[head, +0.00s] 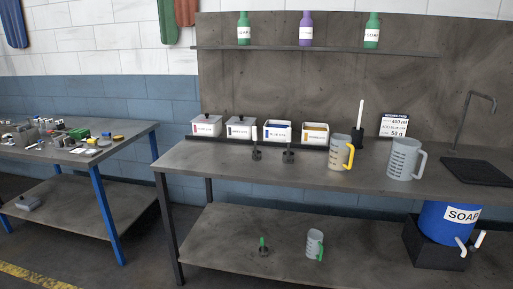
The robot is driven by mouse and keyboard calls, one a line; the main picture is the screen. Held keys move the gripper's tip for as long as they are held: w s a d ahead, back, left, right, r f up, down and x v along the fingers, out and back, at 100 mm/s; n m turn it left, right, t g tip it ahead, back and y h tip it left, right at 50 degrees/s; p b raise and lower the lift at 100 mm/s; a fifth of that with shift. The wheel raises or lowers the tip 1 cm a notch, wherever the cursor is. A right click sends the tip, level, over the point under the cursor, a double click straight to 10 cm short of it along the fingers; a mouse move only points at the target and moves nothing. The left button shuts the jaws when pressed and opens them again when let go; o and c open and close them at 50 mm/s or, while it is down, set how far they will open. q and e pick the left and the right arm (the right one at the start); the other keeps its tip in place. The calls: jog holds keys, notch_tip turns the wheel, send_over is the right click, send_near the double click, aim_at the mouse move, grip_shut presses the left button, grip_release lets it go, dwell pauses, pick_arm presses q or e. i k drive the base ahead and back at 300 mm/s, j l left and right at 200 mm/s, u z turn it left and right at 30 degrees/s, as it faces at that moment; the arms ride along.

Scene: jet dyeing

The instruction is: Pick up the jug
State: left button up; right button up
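Three measuring jugs are in the head view. A grey jug with a yellow handle (338,153) stands upright on the workbench right of centre. A larger grey jug with a grey handle (402,160) stands upright to its right. A smaller grey jug with a green handle (313,245) stands on the lower shelf. Neither of my grippers is in view.
Several labelled dye boxes (240,128) line the back of the workbench (215,163). Two small dark scoops (289,157) stand before them. A blue soap drum (440,222) is at the right front. A cluttered table (135,133) stands left. The bench's front left is bare.

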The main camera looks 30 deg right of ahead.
aim_at(341, 145)
jog(key=i+z, duration=0.2)
jog(key=i, duration=0.3)
jog(key=i+j+z, duration=0.2)
jog(key=i, duration=0.3)
jog(key=i+j+z, duration=0.2)
jog(key=i, duration=0.3)
